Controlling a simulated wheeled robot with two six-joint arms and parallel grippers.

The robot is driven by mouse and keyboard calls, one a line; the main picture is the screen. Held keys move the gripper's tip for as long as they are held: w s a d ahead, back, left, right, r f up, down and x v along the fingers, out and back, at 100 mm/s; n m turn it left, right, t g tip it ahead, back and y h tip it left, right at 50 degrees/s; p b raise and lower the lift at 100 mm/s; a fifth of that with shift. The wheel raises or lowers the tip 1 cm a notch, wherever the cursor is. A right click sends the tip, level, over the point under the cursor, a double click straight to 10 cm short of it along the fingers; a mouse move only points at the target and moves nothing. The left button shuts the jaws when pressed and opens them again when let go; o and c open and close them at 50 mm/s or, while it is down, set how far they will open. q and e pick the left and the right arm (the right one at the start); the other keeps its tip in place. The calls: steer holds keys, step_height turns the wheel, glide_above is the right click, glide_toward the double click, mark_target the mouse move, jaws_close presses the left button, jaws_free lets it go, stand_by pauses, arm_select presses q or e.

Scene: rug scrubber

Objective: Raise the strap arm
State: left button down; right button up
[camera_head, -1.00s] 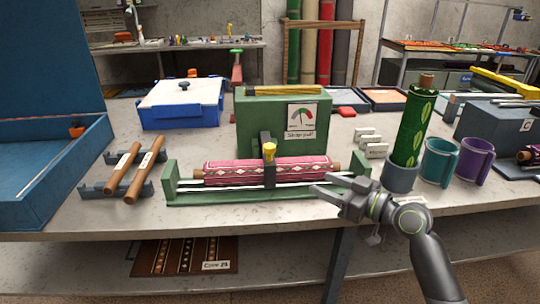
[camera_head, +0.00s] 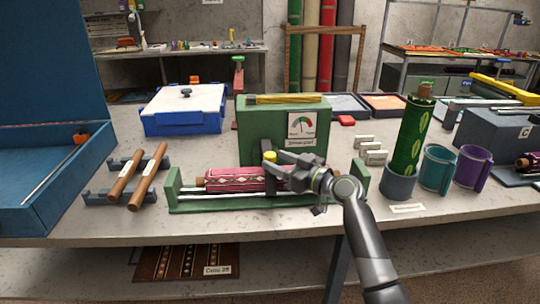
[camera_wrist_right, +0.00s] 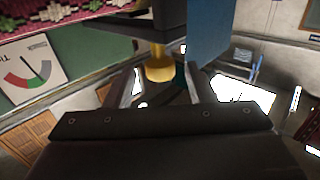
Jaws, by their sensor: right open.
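The strap arm (camera_head: 268,178) is a dark bar with a yellow knob (camera_head: 270,157), standing across the rolled pink rug (camera_head: 232,181) in the green cradle (camera_head: 190,204). My right gripper (camera_head: 282,166) is open beside the knob, coming from the right and covering the rug's right part. In the right wrist view the yellow knob (camera_wrist_right: 159,66) sits between and beyond the two fingers (camera_wrist_right: 164,88); the dark arm is above it. I cannot tell whether a finger touches it. My left gripper is out of view.
A green box with a gauge (camera_head: 284,130) stands right behind the cradle. Wooden rollers (camera_head: 140,175) lie on a rack at left. A green roll (camera_head: 411,135) in a grey cup and two mugs (camera_head: 437,167) stand at right.

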mark_target(275, 160)
steer(key=shift+x, duration=1.65)
steer(key=shift+c, duration=0.2)
jaws_close()
